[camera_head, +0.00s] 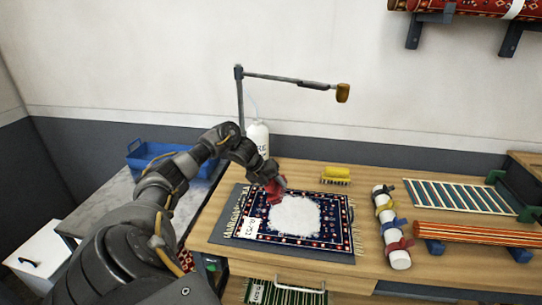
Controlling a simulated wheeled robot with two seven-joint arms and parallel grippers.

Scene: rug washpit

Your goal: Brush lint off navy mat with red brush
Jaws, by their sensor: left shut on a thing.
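The navy mat (335,239) has a red and white patterned border and fringed ends, and lies on a dark sheet on the wooden table. A large white patch of lint (294,215) covers its middle. My left gripper (268,182) is over the mat's back left part, shut on the red brush (275,190). The brush is at the upper left edge of the lint. I cannot tell whether it touches the mat. Part of the brush is hidden by the gripper. My right gripper is not in view.
A yellow brush (336,174) stands behind the mat. A white roll with coloured straps (391,228) lies to its right, beside a striped rug (459,197) and an orange striped roll (472,234). A lamp arm (290,80) reaches overhead. A white bottle (258,137) stands behind my arm.

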